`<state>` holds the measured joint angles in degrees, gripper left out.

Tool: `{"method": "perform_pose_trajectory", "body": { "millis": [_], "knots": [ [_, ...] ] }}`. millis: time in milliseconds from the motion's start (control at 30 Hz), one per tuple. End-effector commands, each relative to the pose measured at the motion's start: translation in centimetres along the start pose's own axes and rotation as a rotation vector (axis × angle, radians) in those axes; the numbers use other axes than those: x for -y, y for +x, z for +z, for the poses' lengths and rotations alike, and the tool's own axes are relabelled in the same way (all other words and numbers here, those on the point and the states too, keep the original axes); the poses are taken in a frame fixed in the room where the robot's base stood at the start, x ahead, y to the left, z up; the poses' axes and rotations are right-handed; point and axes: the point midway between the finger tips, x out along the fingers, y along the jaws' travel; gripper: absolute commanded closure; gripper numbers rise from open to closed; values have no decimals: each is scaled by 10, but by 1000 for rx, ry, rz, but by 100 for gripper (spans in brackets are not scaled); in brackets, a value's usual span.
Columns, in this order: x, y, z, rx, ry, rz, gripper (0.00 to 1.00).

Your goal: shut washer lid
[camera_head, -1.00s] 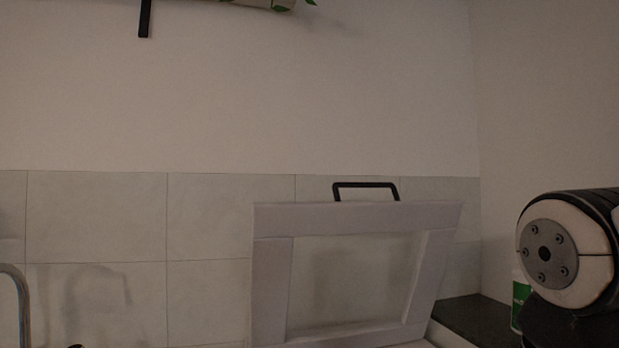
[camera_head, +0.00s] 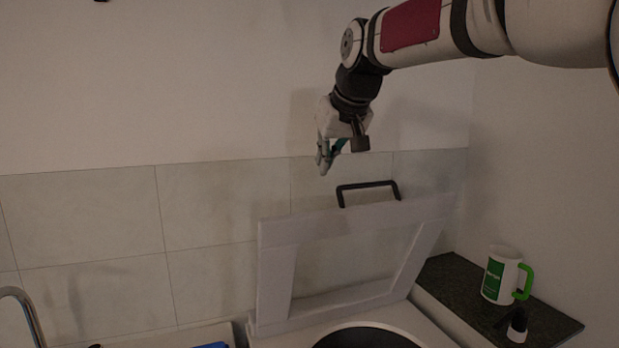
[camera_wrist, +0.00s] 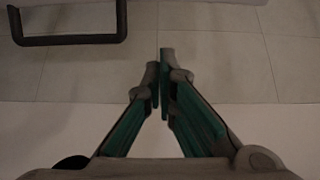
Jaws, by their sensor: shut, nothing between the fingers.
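The washer lid (camera_head: 350,309) is a pale grey frame with a see-through middle. It stands raised and leans back towards the tiled wall in the head view. Its black bar handle (camera_head: 367,187) is on the top edge and also shows at the top left of the wrist view (camera_wrist: 68,40). The washer's dark round opening (camera_head: 365,338) is partly visible at the bottom. My gripper (camera_head: 324,170) is above and slightly left of the handle, pointing down and apart from it. In the wrist view my gripper's (camera_wrist: 160,62) fingers are together and empty.
A white and green mug (camera_head: 501,276) and a small black and white item (camera_head: 517,327) are on the dark counter (camera_head: 445,277) at right. A metal tap (camera_head: 22,315) is at lower left. The tiled wall (camera_head: 205,205) is close behind the lid.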

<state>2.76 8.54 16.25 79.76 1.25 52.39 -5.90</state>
Motion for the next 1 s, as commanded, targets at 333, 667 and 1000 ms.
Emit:
{"method": "perform_pose_trajectory", "body": {
  "millis": [333,667,1000],
  "knots": [
    [0,34,-4,-3,1,-5,100],
    [1,99,-3,-2,0,-5,100],
    [1,86,30,-6,0,-3,100]
  ]
}}
